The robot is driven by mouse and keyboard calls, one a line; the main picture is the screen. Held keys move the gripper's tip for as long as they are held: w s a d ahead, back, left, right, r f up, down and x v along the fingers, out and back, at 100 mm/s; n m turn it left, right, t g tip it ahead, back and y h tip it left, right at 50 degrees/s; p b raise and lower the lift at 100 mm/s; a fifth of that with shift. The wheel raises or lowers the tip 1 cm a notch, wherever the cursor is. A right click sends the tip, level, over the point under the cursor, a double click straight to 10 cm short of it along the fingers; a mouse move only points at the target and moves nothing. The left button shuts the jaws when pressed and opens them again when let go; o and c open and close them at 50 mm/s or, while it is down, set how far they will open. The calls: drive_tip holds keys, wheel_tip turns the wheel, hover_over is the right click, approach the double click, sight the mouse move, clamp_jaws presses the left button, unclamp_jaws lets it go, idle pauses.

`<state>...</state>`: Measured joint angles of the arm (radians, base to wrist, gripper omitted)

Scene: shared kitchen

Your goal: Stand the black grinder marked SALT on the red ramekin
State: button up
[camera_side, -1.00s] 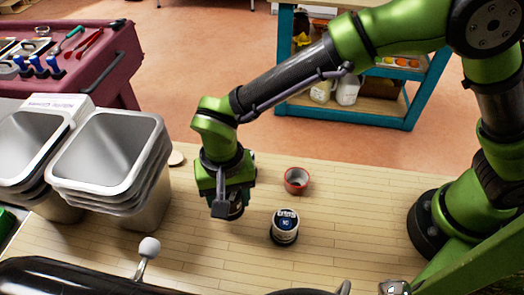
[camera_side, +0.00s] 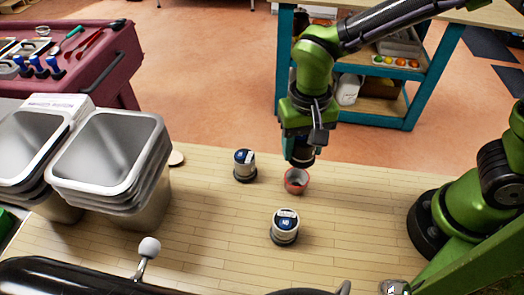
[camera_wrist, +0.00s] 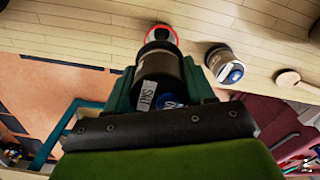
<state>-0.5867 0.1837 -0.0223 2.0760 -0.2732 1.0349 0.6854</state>
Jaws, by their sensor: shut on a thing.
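My gripper (camera_side: 300,143) is shut on a black grinder (camera_side: 301,161). In the wrist view the grinder (camera_wrist: 160,66) sits between the fingers, with a white label that appears to read SALT and a blue disc. The red ramekin (camera_side: 296,187) stands on the wooden counter. The grinder's lower end overlaps the ramekin's back rim in the side view. In the wrist view the red rim (camera_wrist: 176,37) shows just beyond the grinder's end. I cannot tell whether they touch. The grinder looks about upright.
Two similar grinders stand on the counter (camera_side: 350,215): one (camera_side: 245,163) left of the ramekin, one (camera_side: 285,225) in front of it. Steel containers (camera_side: 110,160) stand at the left. A round wooden piece (camera_side: 176,158) lies near the back edge. Counter right of the ramekin is clear.

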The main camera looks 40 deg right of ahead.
drive_tip(key=shift+w+a+f, duration=0.1)
drive_tip(key=shift+f, duration=2.7)
drive_tip(key=shift+f, duration=0.55)
drive_tip(key=o, duration=1)
drive_tip(key=shift+r, duration=5.5)
